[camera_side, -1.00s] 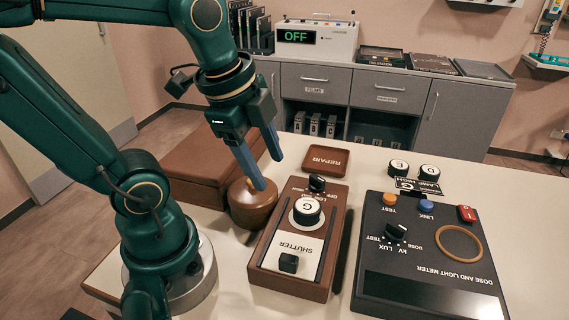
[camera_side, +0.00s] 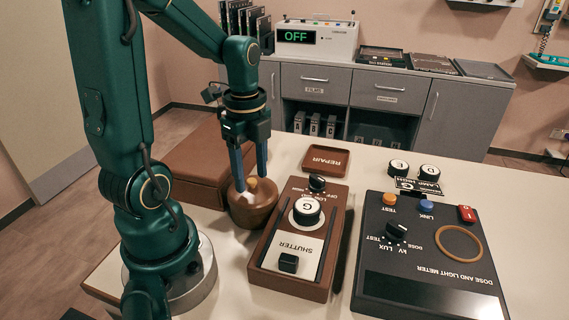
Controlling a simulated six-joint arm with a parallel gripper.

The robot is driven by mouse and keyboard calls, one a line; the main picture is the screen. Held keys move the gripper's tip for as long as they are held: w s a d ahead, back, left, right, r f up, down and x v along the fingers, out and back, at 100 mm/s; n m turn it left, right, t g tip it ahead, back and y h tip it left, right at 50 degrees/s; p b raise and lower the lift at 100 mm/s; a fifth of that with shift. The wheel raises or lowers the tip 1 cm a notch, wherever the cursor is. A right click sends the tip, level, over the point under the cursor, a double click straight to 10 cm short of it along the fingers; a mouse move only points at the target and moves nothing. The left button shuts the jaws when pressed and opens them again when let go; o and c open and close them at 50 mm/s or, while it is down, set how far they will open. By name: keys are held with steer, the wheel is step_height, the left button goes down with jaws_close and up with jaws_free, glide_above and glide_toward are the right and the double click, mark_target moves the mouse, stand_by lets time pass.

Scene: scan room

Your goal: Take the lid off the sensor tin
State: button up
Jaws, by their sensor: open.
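The sensor tin (camera_side: 254,215) is a round brown pot on the table, left of the shutter box. Its lid (camera_side: 240,198) is on top, with a small tan knob (camera_side: 252,183) in the middle. My gripper (camera_side: 251,184) points straight down over the tin. Its two blue fingers are apart, one on each side of the knob. I cannot tell whether either finger touches the knob or the lid.
The brown shutter box (camera_side: 283,255) stands close on the tin's right, with the dark dose and light meter (camera_side: 408,284) beyond it. A brown case (camera_side: 190,165) lies behind the tin on the left. The flat REPAIR tray (camera_side: 325,159) sits empty at the back.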

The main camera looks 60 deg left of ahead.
steer(key=shift+f, duration=0.25)
jaws_close()
